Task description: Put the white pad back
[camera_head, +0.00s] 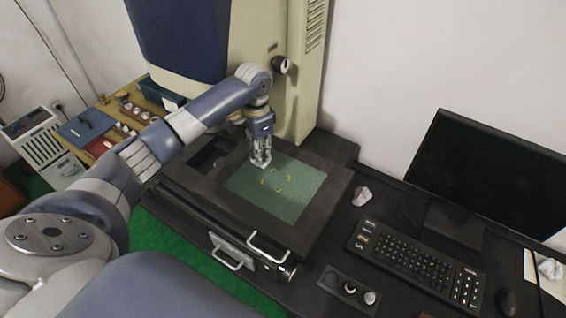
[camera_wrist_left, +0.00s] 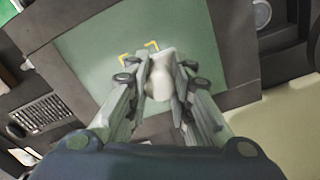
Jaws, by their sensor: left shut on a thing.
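My left gripper (camera_head: 261,160) is over the left part of the green plate (camera_head: 303,205) of the machine's stage. In the left wrist view, the fingers (camera_wrist_left: 158,90) are shut on a white pad (camera_wrist_left: 163,75), a soft-looking whitish lump. The green plate with yellow corner marks (camera_wrist_left: 152,46) lies behind the pad. I cannot tell whether the pad touches the plate. In the head view the gripper mostly hides the pad. My right gripper is not in view.
A crumpled white piece (camera_head: 362,195) lies right of the stage, and another (camera_head: 550,268) lies at the far right. A keyboard (camera_head: 420,264), a monitor (camera_head: 490,175), a mouse (camera_head: 507,301) and a dark tray with round parts (camera_head: 349,288) are on the desk.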

